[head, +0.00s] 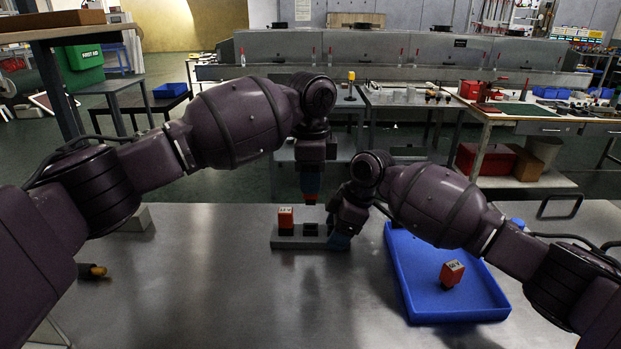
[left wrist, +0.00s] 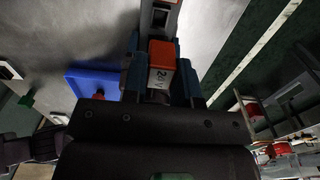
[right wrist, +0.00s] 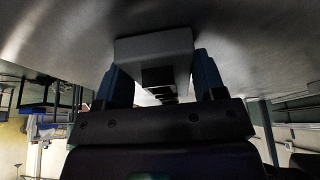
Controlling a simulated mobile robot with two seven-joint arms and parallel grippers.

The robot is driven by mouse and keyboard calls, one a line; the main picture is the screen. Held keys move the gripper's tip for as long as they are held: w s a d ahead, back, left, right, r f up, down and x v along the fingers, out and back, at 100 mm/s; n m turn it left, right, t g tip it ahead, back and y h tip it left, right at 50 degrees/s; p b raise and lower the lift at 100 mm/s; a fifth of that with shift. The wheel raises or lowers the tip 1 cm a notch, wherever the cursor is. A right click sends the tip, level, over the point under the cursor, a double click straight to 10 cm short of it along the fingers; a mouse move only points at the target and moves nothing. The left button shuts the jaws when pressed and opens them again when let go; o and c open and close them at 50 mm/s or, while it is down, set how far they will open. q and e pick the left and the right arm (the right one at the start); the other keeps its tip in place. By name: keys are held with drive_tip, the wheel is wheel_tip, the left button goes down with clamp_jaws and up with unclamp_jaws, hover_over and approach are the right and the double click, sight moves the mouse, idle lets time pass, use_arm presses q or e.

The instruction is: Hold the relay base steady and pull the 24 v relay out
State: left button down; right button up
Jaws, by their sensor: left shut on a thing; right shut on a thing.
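The grey relay base (head: 282,242) lies on the metal bench. A relay with an orange top (head: 285,218) stands at its left end, and a dark empty socket (head: 310,229) shows in its middle. My left gripper (head: 311,197) is shut on the orange-topped 24 V relay (left wrist: 161,68), whose label faces the left wrist camera. It holds this relay upright above the base, with a gap to the socket. My right gripper (head: 340,238) is shut on the right end of the base; the grey end (right wrist: 153,45) sits between its blue fingers in the right wrist view.
A blue tray (head: 407,285) stands right of the base with an orange relay (head: 452,274) in it. A yellow-and-black tool (head: 95,271) lies at the left. A black handle-like frame (head: 560,206) is at the right. The bench in front of the base is clear.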

idle(0.4)
drive_tip(key=o, duration=1.1)
drive_tip(key=shift+r, duration=0.1)
drive_tip(key=v, duration=1.1)
drive_tip(key=shift+s+d+r, duration=0.15)
drive_tip(key=shift+d+r, duration=0.1)
drive_tip(key=shift+r, duration=0.1)
